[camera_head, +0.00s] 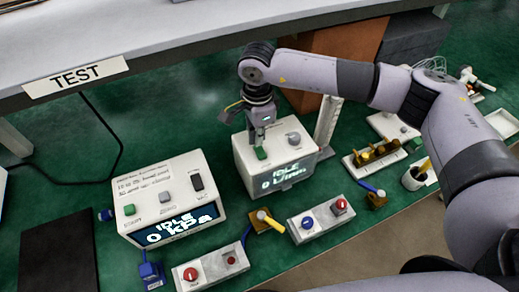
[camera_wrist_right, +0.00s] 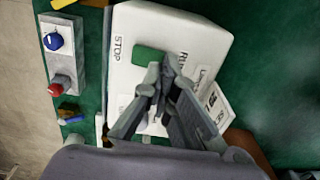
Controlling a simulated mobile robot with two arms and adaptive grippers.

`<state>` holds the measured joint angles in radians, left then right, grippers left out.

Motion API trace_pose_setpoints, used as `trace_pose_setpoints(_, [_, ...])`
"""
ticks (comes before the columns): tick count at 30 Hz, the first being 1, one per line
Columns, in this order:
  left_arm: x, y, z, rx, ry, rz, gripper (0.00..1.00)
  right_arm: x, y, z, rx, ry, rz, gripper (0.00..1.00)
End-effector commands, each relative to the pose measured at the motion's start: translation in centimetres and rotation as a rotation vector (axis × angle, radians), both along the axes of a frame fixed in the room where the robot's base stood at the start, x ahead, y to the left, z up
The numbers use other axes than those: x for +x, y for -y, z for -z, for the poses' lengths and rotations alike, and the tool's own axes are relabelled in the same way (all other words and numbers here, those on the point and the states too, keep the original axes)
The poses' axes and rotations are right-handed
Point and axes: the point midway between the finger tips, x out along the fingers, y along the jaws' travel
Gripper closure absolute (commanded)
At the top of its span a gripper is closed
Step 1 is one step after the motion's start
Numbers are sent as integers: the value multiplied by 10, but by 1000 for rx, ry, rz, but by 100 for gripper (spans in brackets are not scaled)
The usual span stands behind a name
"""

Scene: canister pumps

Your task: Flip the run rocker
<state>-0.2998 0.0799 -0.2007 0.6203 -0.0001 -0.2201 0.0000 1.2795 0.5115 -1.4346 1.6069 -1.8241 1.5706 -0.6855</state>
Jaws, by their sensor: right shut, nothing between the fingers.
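The white pump box (camera_head: 250,178) stands in the middle of the green bench, its screen reading IDLE and 0 L/min. A green rocker (camera_head: 262,153) sits on its top; in the right wrist view the green rocker (camera_wrist_right: 150,57) lies between the STOP and RUN labels. My right gripper (camera_head: 260,143) is shut and empty, pointing down at the rocker. In the right wrist view its fingertips (camera_wrist_right: 160,76) are right beside the rocker's RUN-side end; I cannot tell if they touch it. The fingers partly cover the box top. My left gripper is not in view.
A grey knob (camera_head: 293,138) is on the same box. A second box (camera_head: 170,200) reading 0 kPa stands left, with green, grey and black controls. Button panels (camera_head: 320,218) (camera_head: 212,270) and a yellow-handled valve (camera_head: 268,221) lie in front. A shelf (camera_head: 190,45) overhangs behind.

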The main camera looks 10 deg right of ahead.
Motion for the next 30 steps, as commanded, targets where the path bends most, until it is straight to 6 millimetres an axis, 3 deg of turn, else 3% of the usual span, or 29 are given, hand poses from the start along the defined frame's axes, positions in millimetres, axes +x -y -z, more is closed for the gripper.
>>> trace_pose_setpoints(30, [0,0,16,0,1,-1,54,0,0,16,0,0,0,100])
